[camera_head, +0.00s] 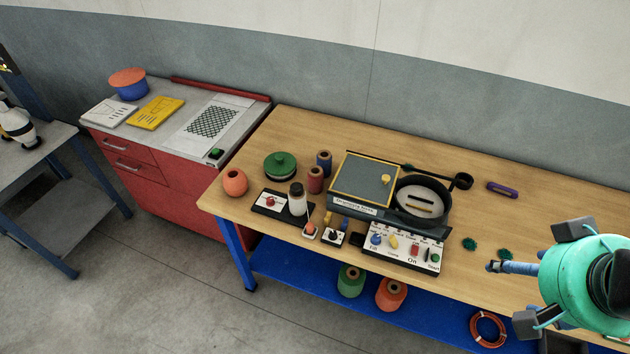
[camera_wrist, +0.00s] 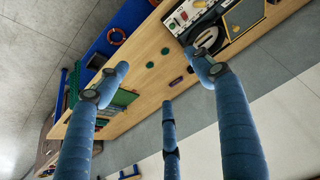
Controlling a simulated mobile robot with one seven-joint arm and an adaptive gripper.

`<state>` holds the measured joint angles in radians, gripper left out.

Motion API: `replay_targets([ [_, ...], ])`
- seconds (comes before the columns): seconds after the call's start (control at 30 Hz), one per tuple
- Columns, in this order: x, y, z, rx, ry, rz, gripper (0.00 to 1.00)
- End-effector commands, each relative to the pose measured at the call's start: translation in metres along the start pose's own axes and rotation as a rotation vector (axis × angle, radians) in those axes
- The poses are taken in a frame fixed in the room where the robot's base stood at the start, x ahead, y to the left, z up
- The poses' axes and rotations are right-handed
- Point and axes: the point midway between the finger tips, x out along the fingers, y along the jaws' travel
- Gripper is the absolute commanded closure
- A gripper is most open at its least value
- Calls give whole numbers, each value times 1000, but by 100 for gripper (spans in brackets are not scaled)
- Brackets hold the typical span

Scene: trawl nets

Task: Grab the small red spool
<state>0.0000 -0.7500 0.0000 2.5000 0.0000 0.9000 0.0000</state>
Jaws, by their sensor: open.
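The small red spool (camera_head: 316,179) stands upright on the wooden workbench (camera_head: 440,171) in the head view, just in front of a blue spool (camera_head: 324,163). It is left of the grey and yellow machine (camera_head: 363,181). I cannot make it out in the wrist view. My gripper (camera_head: 515,268) is at the right of the head view, far from the spool. In the wrist view my gripper (camera_wrist: 158,75) shows several blue fingers spread apart, with nothing between them.
A green lidded pot (camera_head: 280,165), an orange round jar (camera_head: 235,182) and a white bottle (camera_head: 298,199) stand near the red spool. A black pan (camera_head: 421,201) and a control panel (camera_head: 403,249) lie between it and my gripper. Larger green and orange spools sit on the blue lower shelf.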

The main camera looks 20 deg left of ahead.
Motion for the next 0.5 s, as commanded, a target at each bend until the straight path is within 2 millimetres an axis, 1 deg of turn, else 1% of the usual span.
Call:
replay_targets([
  [0.33,0,-1,-3,0,-2,-1,32],
  [0.5,-1,-5,-16,0,-13,-7,32],
])
